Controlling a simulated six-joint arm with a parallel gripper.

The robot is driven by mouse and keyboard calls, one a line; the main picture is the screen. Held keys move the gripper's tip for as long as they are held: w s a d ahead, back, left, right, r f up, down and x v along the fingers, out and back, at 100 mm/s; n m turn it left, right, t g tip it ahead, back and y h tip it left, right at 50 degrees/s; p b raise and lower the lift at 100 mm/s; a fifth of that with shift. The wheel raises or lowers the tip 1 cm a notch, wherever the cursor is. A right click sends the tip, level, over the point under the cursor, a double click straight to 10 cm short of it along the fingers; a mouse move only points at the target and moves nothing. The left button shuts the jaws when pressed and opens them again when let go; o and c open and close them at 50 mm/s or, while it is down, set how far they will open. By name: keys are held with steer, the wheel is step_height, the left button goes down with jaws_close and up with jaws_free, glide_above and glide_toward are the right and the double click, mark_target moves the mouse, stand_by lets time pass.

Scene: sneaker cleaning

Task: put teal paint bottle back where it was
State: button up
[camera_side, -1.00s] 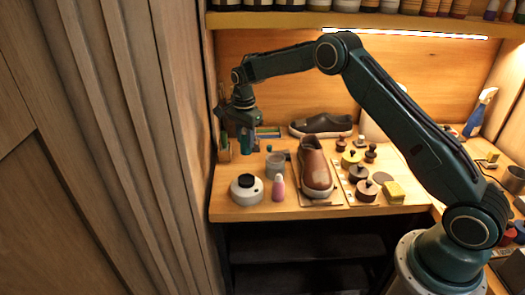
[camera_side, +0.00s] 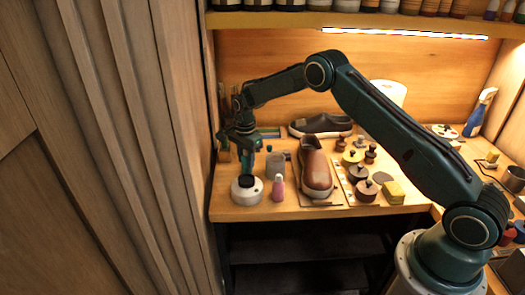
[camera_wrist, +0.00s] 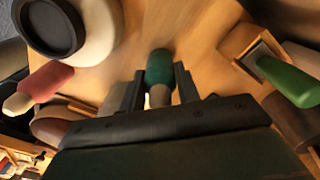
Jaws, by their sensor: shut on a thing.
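The teal paint bottle (camera_wrist: 159,66) shows in the wrist view between the two fingers of my gripper (camera_wrist: 158,88). Its teal body points away from the palm, and a paler tan end lies nearer the palm. My gripper is shut on it. In the side view my gripper (camera_side: 246,164) is low at the left end of the bench, just behind the white jar with a black lid (camera_side: 247,191). There the bottle is hard to tell from the dark fingers. I cannot tell whether the bottle touches the bench.
A pink bottle (camera_side: 278,187) stands right of the jar, with a grey cup (camera_side: 276,163) behind it. A brown shoe (camera_side: 316,166) stands farther right. A green-handled tool (camera_wrist: 286,80) sits at the right of the wrist view. Wood panelling borders the bench's left end.

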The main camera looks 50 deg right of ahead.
steer(key=shift+f, duration=0.15)
steer(key=o, duration=1)
step_height(320, 180, up, 11)
steer(key=shift+r, duration=0.6)
stand_by(0.4)
